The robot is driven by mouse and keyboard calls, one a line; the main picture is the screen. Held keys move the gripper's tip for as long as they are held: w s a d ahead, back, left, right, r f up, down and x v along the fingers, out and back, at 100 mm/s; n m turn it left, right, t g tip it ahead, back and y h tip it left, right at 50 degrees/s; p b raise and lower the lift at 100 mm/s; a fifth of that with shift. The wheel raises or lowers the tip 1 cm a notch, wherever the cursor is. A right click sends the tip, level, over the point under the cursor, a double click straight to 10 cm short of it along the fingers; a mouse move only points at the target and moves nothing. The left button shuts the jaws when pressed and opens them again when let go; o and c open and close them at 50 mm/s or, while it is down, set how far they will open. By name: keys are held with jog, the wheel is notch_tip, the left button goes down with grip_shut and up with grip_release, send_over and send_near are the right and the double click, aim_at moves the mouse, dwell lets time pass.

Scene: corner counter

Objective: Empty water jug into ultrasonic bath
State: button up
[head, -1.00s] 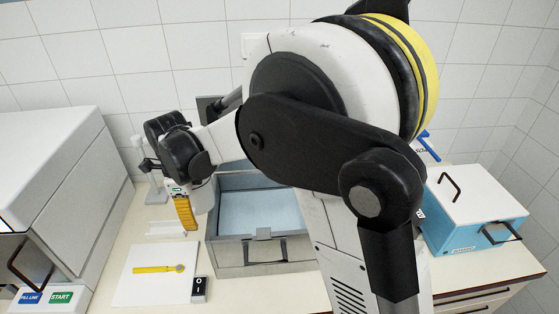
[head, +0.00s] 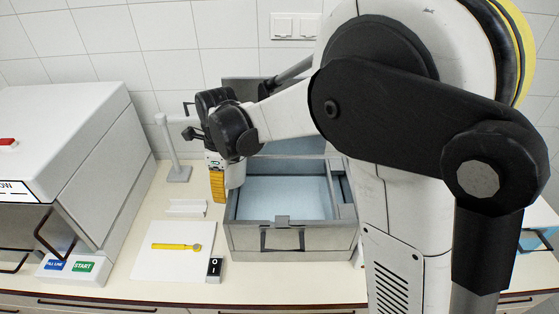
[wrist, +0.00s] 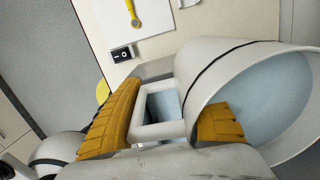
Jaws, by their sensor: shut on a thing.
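The ultrasonic bath (head: 290,238) is an open grey metal tank on the counter with pale blue liquid inside. Its lid (head: 290,145) stands raised behind. My gripper (head: 217,186) is at the bath's left edge, its orange fingers pointing down. In the wrist view my gripper (wrist: 165,113) is shut on the handle of the white water jug (wrist: 210,85). A dark line runs around the jug, and pale blue water shows inside its mouth at the right. In the head view the jug (head: 237,174) is mostly hidden behind my gripper. I cannot tell how far it is tilted.
A white mat (head: 160,264) with a yellow tool (head: 176,246) lies front left of the bath, beside a black switch (head: 214,267). A large white cabinet (head: 60,150) stands at the left. My arm hides the right side.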

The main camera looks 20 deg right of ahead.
jog(key=shift+f+y, duration=0.1)
jog(key=shift+y, duration=0.3)
jog(key=shift+d, duration=0.1)
jog(key=shift+r+t+y, duration=0.3)
jog(key=shift+r+y, duration=0.05)
jog(key=shift+y, duration=0.05)
jog(key=shift+s+d+r, duration=0.1)
jog(key=shift+y, duration=0.3)
jog(key=shift+r, duration=0.15)
jog(key=shift+d, duration=0.1)
jog(key=shift+t+y, duration=0.3)
